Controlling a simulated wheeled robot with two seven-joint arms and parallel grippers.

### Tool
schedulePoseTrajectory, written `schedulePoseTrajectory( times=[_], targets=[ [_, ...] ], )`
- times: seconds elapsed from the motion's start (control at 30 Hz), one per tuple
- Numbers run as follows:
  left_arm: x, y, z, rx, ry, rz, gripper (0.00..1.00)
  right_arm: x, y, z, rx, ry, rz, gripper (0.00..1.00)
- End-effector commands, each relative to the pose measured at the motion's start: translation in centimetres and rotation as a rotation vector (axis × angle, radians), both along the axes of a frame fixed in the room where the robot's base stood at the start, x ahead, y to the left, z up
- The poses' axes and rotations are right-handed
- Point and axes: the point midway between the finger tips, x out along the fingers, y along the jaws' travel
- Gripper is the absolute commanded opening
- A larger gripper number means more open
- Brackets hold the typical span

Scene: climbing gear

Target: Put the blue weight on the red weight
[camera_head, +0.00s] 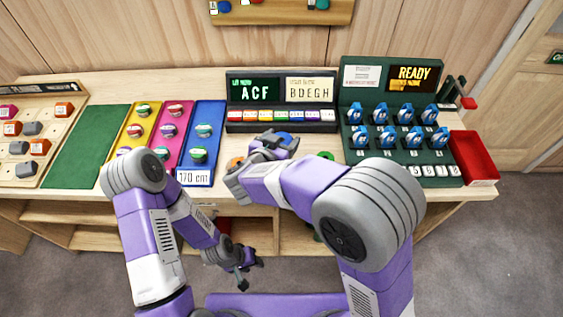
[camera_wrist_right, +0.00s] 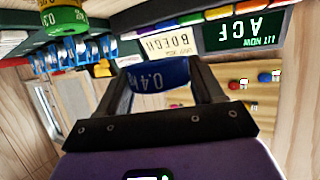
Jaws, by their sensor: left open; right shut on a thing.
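The blue weight (camera_head: 285,138) is in my right gripper (camera_head: 277,143) above the table's middle, in front of the display. In the right wrist view the blue weight (camera_wrist_right: 160,76), marked 0.4 kg, sits between the two fingers, its label upside down. My left gripper (camera_head: 246,273) is open and empty, low in front of the table. I cannot make out a red weight for certain; my right arm covers part of the table. An orange weight (camera_head: 236,162) lies left of the right gripper.
A green weight (camera_head: 326,155) lies right of my right gripper; a green one marked 0.3 (camera_wrist_right: 65,18) shows in the wrist view. The lettered display (camera_head: 268,117) stands behind. A green panel with blue devices (camera_head: 352,152) and a red tray (camera_head: 478,165) stand right, coloured mats (camera_head: 202,115) left.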

Motion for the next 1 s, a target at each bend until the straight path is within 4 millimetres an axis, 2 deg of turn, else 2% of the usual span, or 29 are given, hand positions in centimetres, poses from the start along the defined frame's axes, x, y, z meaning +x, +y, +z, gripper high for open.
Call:
schedulePoseTrajectory(
  times=[0.03, 0.27, 0.5, 0.93, 0.97, 1.0],
  targets=[
    [0.0, 0.0, -0.9, 0.0, 0.0, 0.0, 0.43, 0.0, 0.0, -1.3, -0.002, 0.0, 0.001, 0.2],
    [0.0, 0.0, -2.0, 0.0, 0.0, 0.0, 0.43, 0.1, 0.0, -3.6, -0.001, -0.002, 0.002, 0.2],
    [0.0, 0.0, -4.0, 0.0, 0.0, 0.0, 0.43, 0.1, 0.0, -7.4, -0.002, -0.001, 0.002, 0.2],
    [0.0, 0.0, -3.9, 0.0, 0.0, 0.0, 0.43, 0.1, 0.0, -7.8, 0.0, -0.002, 0.002, 0.2],
    [0.0, 0.0, -3.9, 0.0, 0.0, 0.0, 0.43, 0.0, 0.0, -7.9, 0.001, 0.0, 0.002, 0.7],
    [0.0, 0.0, -3.9, 0.0, 0.0, 0.0, 0.43, 0.0, 0.0, -7.8, 0.001, 0.0, 0.002, 0.76]
  ],
)
